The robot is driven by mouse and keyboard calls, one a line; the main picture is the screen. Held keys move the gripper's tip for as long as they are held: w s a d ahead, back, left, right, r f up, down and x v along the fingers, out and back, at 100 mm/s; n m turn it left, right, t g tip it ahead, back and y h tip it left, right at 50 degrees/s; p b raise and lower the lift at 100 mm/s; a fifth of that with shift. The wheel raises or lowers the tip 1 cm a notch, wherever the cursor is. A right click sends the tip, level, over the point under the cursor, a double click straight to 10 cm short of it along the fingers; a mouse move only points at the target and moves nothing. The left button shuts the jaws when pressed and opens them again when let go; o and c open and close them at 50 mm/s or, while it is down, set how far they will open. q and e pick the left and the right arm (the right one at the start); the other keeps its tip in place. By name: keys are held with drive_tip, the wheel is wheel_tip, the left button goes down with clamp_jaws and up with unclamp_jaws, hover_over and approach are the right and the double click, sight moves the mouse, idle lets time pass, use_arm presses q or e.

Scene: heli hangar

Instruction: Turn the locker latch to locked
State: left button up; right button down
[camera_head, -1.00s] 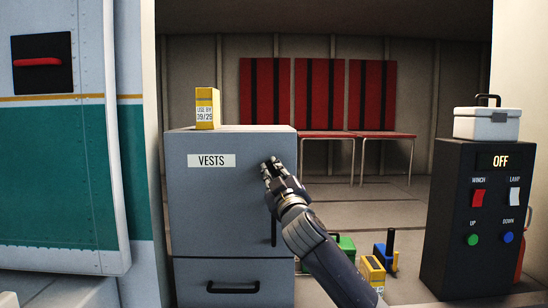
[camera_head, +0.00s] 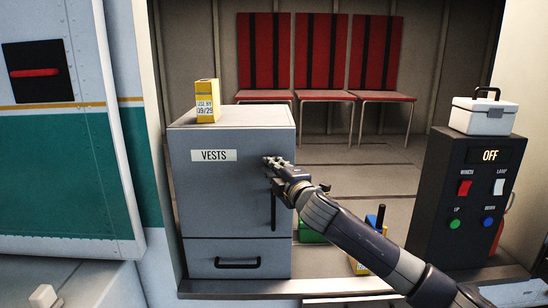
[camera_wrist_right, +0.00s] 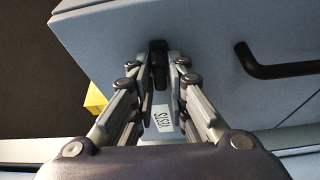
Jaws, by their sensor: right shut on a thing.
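The grey locker (camera_head: 218,188) labelled VESTS stands left of centre in the head view. Its upper door has a dark vertical handle (camera_head: 273,211) near the right edge. My right gripper (camera_head: 270,162) is at the upper right of this door, above the handle. In the right wrist view, my right gripper (camera_wrist_right: 158,70) is shut on the small black latch (camera_wrist_right: 158,50), whose long side lies along the fingers. The fingers hide the latch in the head view. My left gripper is not in view.
A yellow box (camera_head: 207,102) stands on the locker. A drawer (camera_head: 237,263) is below the door. At right is a black control box (camera_head: 463,200) with a white case (camera_head: 483,116) on top. Red seats (camera_head: 320,60) line the back wall. Items on the floor are partly behind my arm.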

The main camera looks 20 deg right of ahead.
drive_tip(key=shift+n, duration=0.5)
drive_tip(key=shift+p, duration=0.3)
drive_tip(key=c, duration=1.6)
unclamp_jaws()
drive_tip(key=shift+c, duration=0.2)
drive_tip(key=s+d, duration=0.1)
drive_tip(key=s, duration=1.1)
drive_tip(key=shift+d, duration=0.2)
drive_tip(key=shift+w, duration=0.1)
